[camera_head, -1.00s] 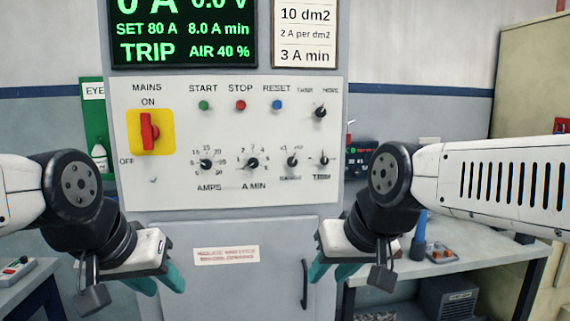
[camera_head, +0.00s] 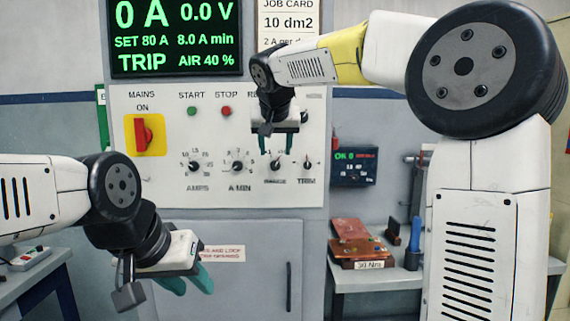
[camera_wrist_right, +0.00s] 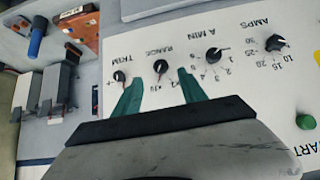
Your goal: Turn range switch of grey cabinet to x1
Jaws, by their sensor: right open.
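The grey cabinet (camera_head: 245,235) has a white panel (camera_head: 128,172) with black knobs. The range switch (camera_head: 277,166) sits in the lower knob row; it also shows in the right wrist view (camera_wrist_right: 160,67), with its label above and its x1 and x10 marks partly hidden by the fingers. I cannot tell surely which mark its pointer faces. My right gripper (camera_head: 276,144) is open just above the switch in the head view. Its teal fingers straddle the switch's column, apart from the knob as far as I can see. My left gripper (camera_head: 188,282) is open and empty, low before the cabinet door.
The trim knob (camera_head: 307,165) is close right of the switch; the A MIN knob (camera_head: 237,167) and AMPS knob (camera_head: 194,167) are left. The red mains switch (camera_head: 144,134) is at upper left. A side bench (camera_head: 390,279) holds a blue-handled tool (camera_head: 414,240) and boxes.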

